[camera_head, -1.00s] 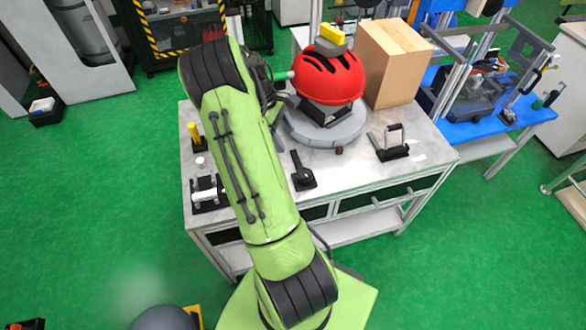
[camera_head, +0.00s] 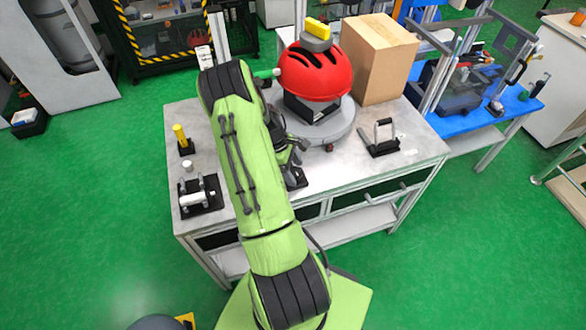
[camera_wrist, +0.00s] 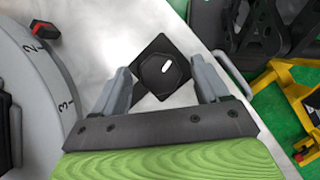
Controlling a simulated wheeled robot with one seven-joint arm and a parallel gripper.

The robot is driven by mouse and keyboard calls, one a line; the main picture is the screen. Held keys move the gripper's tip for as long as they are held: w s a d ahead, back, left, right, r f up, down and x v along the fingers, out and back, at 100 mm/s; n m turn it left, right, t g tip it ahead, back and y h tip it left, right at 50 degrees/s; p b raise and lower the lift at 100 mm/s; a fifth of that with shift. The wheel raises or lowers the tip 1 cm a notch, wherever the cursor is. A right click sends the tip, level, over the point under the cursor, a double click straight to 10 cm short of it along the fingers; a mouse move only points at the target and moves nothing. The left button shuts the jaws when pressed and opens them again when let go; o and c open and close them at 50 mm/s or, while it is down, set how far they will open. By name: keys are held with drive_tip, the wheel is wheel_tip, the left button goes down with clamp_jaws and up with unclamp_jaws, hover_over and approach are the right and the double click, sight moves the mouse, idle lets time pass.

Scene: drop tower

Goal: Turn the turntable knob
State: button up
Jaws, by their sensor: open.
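The turntable knob (camera_wrist: 163,70) is a black hexagonal knob with a white mark, on a square black plate. Its base (camera_head: 297,181) shows in the head view, partly hidden by my arm. My gripper (camera_wrist: 162,78) is open, its fingers pointing toward the knob, one on each side in the wrist view. I cannot tell whether they touch it. The grey round turntable (camera_head: 340,123) carries a red helmet (camera_head: 316,76) on a black stand. In the wrist view the turntable rim (camera_wrist: 45,85) shows the numbers 2 and 3.
A cardboard box (camera_head: 372,58) stands behind the helmet at right. A black handle fixture (camera_head: 381,148) is right of the turntable. A black fixture with a white cylinder (camera_head: 199,196) and a yellow-topped post (camera_head: 182,139) stand at the table's left. A red piece (camera_wrist: 45,30) is at the turntable rim.

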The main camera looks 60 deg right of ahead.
drive_tip(key=c, duration=1)
drive_tip(key=shift+r+n, duration=0.1)
drive_tip(key=shift+n, duration=0.4)
drive_tip(key=o, duration=1)
drive_tip(key=p+v, duration=0.3)
drive_tip(key=v, duration=1.2)
drive_tip(key=shift+a+r, duration=0.3)
drive_tip(key=shift+a, duration=0.05)
drive_tip(key=shift+w, duration=0.1)
